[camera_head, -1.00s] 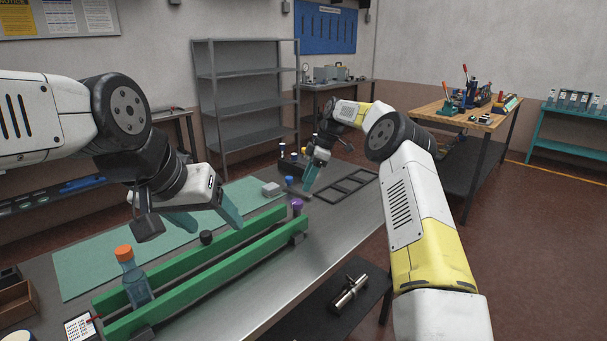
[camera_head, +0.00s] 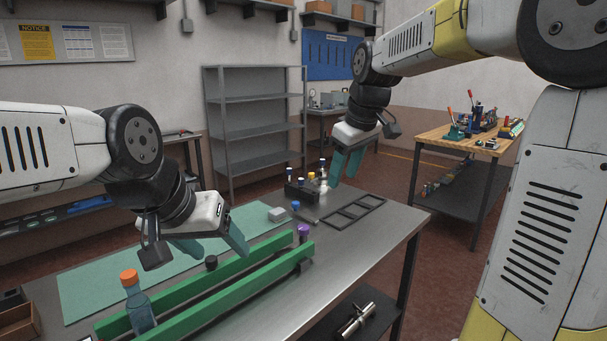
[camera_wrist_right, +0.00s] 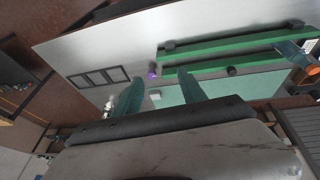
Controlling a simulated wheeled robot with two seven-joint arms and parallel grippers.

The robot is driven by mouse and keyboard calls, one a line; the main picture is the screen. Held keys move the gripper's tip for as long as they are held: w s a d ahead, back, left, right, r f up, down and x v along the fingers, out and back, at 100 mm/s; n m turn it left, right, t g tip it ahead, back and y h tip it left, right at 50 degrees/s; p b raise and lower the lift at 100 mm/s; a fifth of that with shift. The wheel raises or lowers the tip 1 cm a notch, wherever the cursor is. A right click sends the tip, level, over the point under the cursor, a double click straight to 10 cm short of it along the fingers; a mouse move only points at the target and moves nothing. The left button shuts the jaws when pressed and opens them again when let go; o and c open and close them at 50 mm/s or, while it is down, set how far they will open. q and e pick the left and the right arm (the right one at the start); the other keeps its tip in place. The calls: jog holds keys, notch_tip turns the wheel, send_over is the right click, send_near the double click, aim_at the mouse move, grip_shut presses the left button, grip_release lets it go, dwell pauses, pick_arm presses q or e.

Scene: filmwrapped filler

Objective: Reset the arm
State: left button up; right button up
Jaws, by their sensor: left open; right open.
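My left gripper (camera_head: 212,240) hangs over the green mat (camera_head: 95,290) beside the green rails, with its teal fingers apart and nothing seen between them. My right gripper (camera_head: 344,163) is raised above the far right part of the metal table (camera_head: 300,290), teal fingers pointing down, open and empty. Its fingers also show in the right wrist view (camera_wrist_right: 158,95), apart, with nothing between them.
Green rails (camera_head: 225,285) hold an orange-capped bottle (camera_head: 138,305); a purple-capped item (camera_head: 303,232) is at their far end. The table's front right is clear.

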jog(key=s+d+f+m, duration=0.1)
jog(key=s+m, duration=0.1)
jog(key=s, duration=0.5)
jog(key=s+d+f+m+t, duration=0.1)
jog(key=s+d+f+m, duration=0.1)
jog(key=s, duration=0.5)
jog(key=s+d+f+m+t, duration=0.1)
jog(key=s+d+f+m, duration=0.1)
jog(key=s+m, duration=0.2)
jog(key=s, duration=0.3)
jog(key=shift+f, duration=0.2)
